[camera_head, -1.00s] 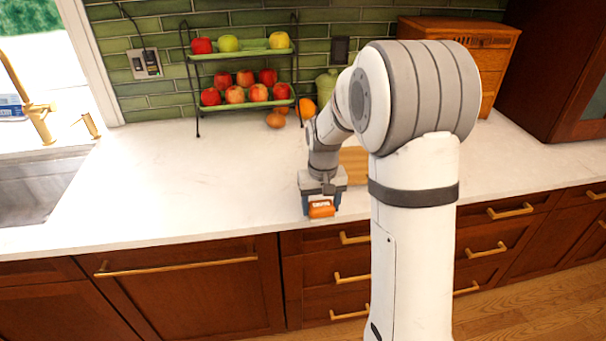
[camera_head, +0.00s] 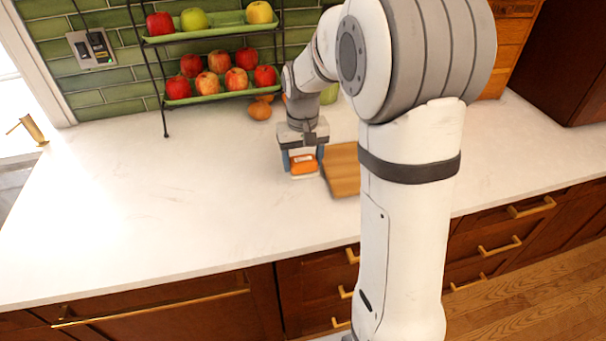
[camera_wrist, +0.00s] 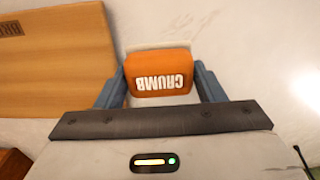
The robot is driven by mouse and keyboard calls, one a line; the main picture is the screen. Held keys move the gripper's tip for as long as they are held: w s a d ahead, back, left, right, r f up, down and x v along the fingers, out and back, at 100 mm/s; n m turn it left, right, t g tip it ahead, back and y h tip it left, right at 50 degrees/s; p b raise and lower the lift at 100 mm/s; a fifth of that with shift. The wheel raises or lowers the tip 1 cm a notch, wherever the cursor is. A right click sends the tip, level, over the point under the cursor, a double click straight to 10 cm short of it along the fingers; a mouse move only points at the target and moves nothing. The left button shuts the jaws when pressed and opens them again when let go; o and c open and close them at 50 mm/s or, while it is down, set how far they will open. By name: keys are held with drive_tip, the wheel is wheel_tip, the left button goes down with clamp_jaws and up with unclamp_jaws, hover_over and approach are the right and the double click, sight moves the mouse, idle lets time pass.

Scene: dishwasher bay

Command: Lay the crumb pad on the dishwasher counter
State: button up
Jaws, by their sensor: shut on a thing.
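The crumb pad is an orange block with a white "CRUMB" label and a pale layer along one edge. In the wrist view the crumb pad (camera_wrist: 158,72) sits between the two blue fingers of my gripper (camera_wrist: 160,85), with its label upside down. In the head view my gripper (camera_head: 303,162) is shut on the orange pad (camera_head: 304,168), over the white dishwasher counter (camera_head: 150,200), left of the wooden board. I cannot tell whether the pad touches the counter. The brown front with a long brass handle (camera_head: 150,308) is below the counter's left part.
A wooden board (camera_head: 343,170) lies right beside my gripper and also fills the upper left of the wrist view (camera_wrist: 50,60). A two-tier rack (camera_head: 205,99) with apples stands at the back. An onion-like item (camera_head: 259,110) lies behind. The counter's left part is clear.

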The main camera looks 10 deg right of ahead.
sight(303, 186)
drive_tip(key=shift+f, duration=2.65)
drive_tip(key=shift+f, duration=0.1)
drive_tip(key=o, duration=1)
wheel_tip(303, 186, up, 11)
drive_tip(key=shift+r, duration=0.1)
drive_tip(key=shift+s+r, duration=0.15)
drive_tip(key=shift+r, duration=0.4)
drive_tip(key=s+t, duration=0.2)
drive_tip(key=s, duration=1.9)
drive_tip(key=shift+s+f+t, duration=0.3)
drive_tip(key=shift+t, duration=0.1)
drive_tip(key=shift+d, duration=0.1)
